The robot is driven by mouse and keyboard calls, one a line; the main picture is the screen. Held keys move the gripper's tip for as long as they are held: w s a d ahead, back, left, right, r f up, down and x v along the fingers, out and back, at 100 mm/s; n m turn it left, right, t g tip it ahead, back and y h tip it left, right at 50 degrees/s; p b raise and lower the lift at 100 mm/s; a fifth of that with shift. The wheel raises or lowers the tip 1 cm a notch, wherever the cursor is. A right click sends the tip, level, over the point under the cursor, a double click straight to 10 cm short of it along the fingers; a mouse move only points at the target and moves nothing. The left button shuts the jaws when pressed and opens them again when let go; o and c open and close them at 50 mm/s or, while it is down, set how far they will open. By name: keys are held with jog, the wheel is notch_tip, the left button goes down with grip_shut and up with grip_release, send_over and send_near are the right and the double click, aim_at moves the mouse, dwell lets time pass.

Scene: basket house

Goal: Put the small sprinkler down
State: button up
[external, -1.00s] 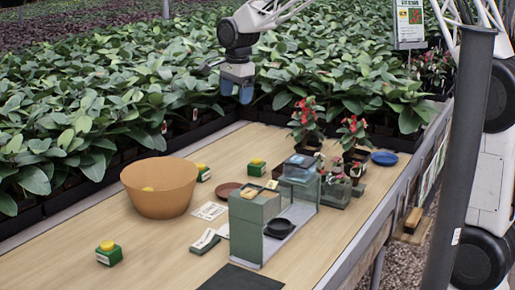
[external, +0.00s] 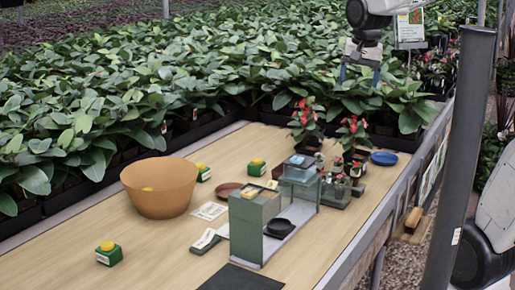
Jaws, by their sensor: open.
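My gripper (external: 360,74) is open, with its blue fingertips apart, high over the plants behind the back right of the table. I see nothing held between the fingers. Several small green blocks with yellow round tops are on the table: one at the front left (external: 109,254), one just right of the bowl (external: 203,173) and one farther right (external: 257,167). A yellow top (external: 147,189) also shows inside the orange-tan bowl (external: 160,200). I cannot tell for sure which thing is the small sprinkler.
A green-grey box unit (external: 254,225) with a black dish (external: 279,228) stands mid-table. A dark mat (external: 242,279) lies in front. The left front of the table is mostly clear.

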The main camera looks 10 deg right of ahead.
jog(key=s+d+f+n, duration=0.2)
jog(key=s+d, duration=0.3)
jog(key=s, duration=0.4)
jog(key=s+d+f+n, duration=0.2)
jog(key=s+d, duration=0.3)
jog(key=s, duration=0.4)
jog(key=shift+s+d+n+t+h, duration=0.2)
jog(key=shift+d+n+t+h, duration=0.1)
jog(key=shift+d+n, duration=0.15)
jog(key=shift+o, duration=0.5)
jog(key=shift+w+a, duration=0.1)
